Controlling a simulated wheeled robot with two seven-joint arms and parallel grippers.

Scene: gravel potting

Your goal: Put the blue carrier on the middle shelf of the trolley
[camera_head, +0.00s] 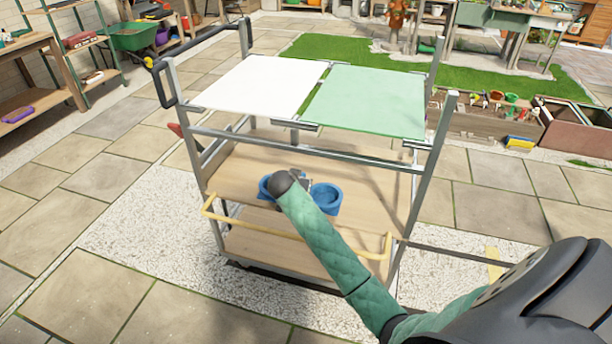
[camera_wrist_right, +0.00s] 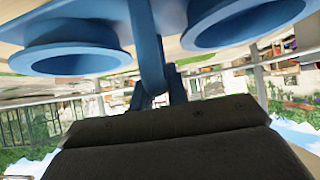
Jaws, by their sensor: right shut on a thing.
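The blue carrier (camera_head: 326,198) has two round cups and a central handle. In the head view it is over the wooden middle shelf (camera_head: 240,176) of the trolley (camera_head: 437,160), behind the yellow front rail. I cannot tell whether its base touches the shelf. My right gripper (camera_head: 302,183) reaches in over the front and partly covers the left cup. In the right wrist view my right gripper (camera_wrist_right: 168,112) is shut on the handle of the carrier (camera_wrist_right: 70,50), with a cup on each side. My left gripper is not in view.
A white panel (camera_head: 258,83) and a green panel (camera_head: 370,100) form the top above the middle shelf. Grey posts stand at the corners. The yellow rail (camera_head: 300,232) crosses the front. A lower shelf (camera_head: 265,250) lies beneath. The middle shelf is bare around the carrier.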

